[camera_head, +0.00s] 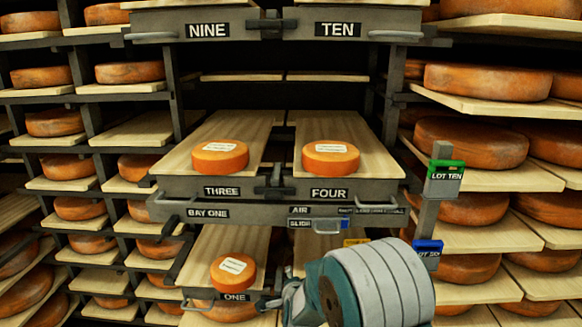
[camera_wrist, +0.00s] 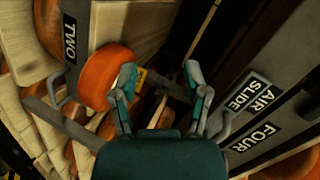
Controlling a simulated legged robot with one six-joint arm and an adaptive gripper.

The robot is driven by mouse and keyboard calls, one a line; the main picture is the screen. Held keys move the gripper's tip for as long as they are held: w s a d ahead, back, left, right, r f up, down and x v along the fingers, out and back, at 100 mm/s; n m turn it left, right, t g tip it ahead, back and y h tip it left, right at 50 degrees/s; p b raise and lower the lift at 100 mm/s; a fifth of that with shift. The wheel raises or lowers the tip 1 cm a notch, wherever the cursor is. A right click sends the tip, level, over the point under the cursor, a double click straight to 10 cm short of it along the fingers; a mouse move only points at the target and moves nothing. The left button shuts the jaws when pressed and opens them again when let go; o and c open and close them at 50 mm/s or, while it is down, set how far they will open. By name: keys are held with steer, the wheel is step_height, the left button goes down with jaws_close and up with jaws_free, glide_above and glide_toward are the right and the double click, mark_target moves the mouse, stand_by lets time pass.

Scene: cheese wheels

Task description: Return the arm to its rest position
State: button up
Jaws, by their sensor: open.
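My gripper (camera_wrist: 160,76) is open in the wrist view, with its two fingers spread and nothing between them. An orange cheese wheel (camera_wrist: 103,78) is beside the left finger, near the TWO label (camera_wrist: 70,40); I cannot tell whether they touch. In the head view my arm (camera_head: 375,285) is low in front of the rack and hides the board area right of ONE. Labelled cheese wheels sit on board THREE (camera_head: 220,157), board FOUR (camera_head: 331,157) and board ONE (camera_head: 233,272).
The AIR SLIDE bar (camera_head: 313,222) with its handle crosses the rack above my arm. A post with LOT TEN (camera_head: 445,178) and a blue tag (camera_head: 428,247) stands close right of my arm. Shelves of cheese wheels line both sides. The NINE and TEN drawers (camera_head: 272,27) are overhead.

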steer(key=s+d+r+n+g, duration=0.2)
steer(key=s+d+r+n, duration=0.15)
steer(key=s+r, duration=0.35)
steer(key=s+d+r+n+g, duration=0.2)
steer(key=s+d+r+n, duration=0.15)
steer(key=s+r, duration=0.35)
steer(key=s+d+r+n+g, duration=0.2)
steer(key=s+d+n, duration=0.1)
steer(key=s, duration=0.8)
steer(key=s+d+r+n+g+h, duration=0.1)
steer(key=s+d, duration=0.4)
steer(key=s, duration=0.7)
steer(key=shift+s+r+n+g, duration=0.25)
steer(key=shift+r+n+g, duration=0.25)
steer(key=shift+n, duration=0.4)
